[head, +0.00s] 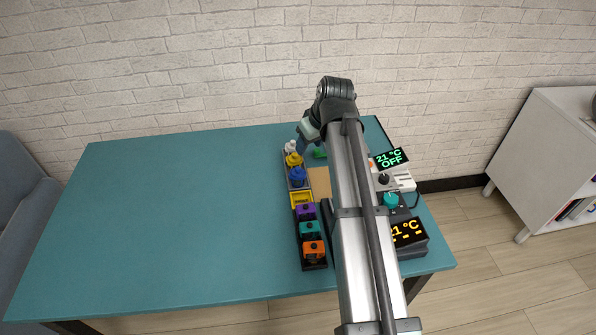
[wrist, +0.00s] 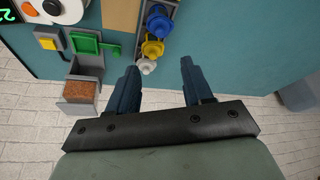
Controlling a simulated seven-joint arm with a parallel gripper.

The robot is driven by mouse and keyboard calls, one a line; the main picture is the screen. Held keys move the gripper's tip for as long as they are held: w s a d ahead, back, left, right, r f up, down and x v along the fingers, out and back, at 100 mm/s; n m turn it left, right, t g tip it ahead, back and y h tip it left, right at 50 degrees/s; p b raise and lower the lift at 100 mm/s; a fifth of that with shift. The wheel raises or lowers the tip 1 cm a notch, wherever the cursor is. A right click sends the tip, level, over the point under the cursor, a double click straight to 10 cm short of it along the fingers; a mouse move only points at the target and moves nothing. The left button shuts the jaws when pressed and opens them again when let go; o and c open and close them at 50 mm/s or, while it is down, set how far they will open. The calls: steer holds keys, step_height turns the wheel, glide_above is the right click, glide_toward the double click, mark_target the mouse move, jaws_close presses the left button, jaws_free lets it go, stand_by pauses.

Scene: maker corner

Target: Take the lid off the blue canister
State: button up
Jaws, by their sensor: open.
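The blue canister (head: 297,177) appears as a small blue capped thing in the narrow rack on the table in the head view, nearest me in a row with a yellow and a white one. In the wrist view the blue one (wrist: 158,22) is at the top, beyond the fingertips. Where its lid meets its body is too small to tell. My gripper (wrist: 158,66) is open and empty, its two dark blue fingers apart and not touching the canister. In the head view my gripper (head: 308,131) is near the table's back edge, partly hidden by my arm.
A yellow one (head: 293,159) and a white one (head: 290,146) stand close behind the blue one. Purple, teal and orange blocks (head: 308,228) fill the rack's near part. Devices with displays (head: 408,232) stand at right. The teal table's left side (head: 180,220) is clear.

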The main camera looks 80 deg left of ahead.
mark_target(298, 168)
steer(key=x, duration=1.3)
steer(key=shift+s+a+f, duration=0.1)
steer(key=shift+f, duration=0.3)
steer(key=shift+c, duration=0.3)
jaws_close()
